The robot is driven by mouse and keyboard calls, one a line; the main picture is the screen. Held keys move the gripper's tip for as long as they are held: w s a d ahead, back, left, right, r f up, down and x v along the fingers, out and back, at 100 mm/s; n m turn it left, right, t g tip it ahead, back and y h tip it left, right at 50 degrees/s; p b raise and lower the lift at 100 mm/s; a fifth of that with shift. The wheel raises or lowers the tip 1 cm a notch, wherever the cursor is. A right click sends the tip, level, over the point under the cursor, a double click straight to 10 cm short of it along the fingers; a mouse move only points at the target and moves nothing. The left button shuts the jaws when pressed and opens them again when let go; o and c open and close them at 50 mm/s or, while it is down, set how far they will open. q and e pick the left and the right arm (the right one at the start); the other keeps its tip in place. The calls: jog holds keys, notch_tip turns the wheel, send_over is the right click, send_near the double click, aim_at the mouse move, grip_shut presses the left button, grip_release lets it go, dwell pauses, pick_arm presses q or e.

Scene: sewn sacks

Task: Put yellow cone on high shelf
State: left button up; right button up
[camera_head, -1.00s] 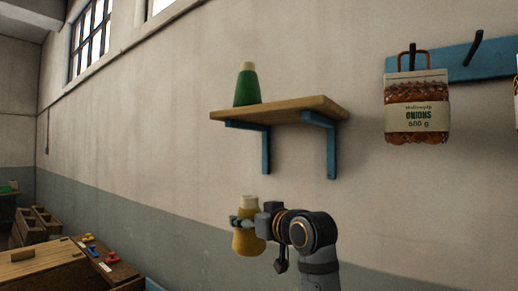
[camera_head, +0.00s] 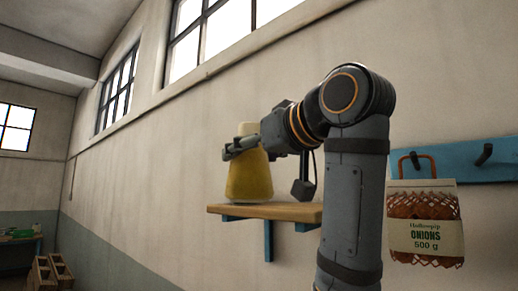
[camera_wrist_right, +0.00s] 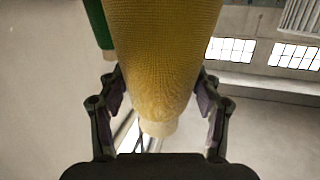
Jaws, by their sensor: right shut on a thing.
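The yellow cone (camera_head: 250,178) is upright, with a pale top, in my right gripper (camera_head: 241,147) in the head view. The gripper is shut around its upper part, and the cone also shows between the fingers in the right wrist view (camera_wrist_right: 165,60). The wooden high shelf (camera_head: 285,211) on blue brackets is at the cone's base. I cannot tell whether the cone touches the board or is just in front of or above it. A green cone (camera_wrist_right: 98,22) shows partly in the wrist view, beside the yellow one; the head view hides it. My left gripper is not in view.
A blue rail (camera_head: 485,160) with dark hooks is on the wall at the right, with a net bag of onions (camera_head: 425,235) hanging from it. Wooden crates (camera_head: 52,272) stand at the far lower left. Windows are high on the wall.

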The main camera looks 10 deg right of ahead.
jog(key=shift+w+a, duration=0.55)
jog(key=shift+a, duration=0.2)
jog(key=shift+w+d+p, duration=0.25)
jog(key=shift+d+p, duration=0.05)
jog(key=d, duration=0.1)
jog(key=w+d, duration=0.1)
jog(key=d, duration=0.2)
jog(key=shift+w+d+p, duration=0.25)
jog(key=shift+d+p, duration=0.05)
jog(key=shift+p, duration=0.1)
jog(key=w+d, duration=0.1)
jog(key=d, duration=0.1)
jog(key=w+d+p, duration=0.1)
jog(key=w+d, duration=0.2)
jog(key=w, duration=0.1)
jog(key=shift+w+d+f, duration=0.25)
jog(key=shift+d+f, duration=0.15)
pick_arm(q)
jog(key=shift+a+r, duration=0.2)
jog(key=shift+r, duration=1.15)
pick_arm(e)
jog(key=shift+w+d+f, duration=0.1)
jog(key=shift+w+d, duration=0.45)
jog(key=shift+d, duration=0.15)
jog(key=shift+w+d+f, duration=0.1)
jog(key=shift+w+d, duration=0.4)
jog(key=shift+d, duration=0.2)
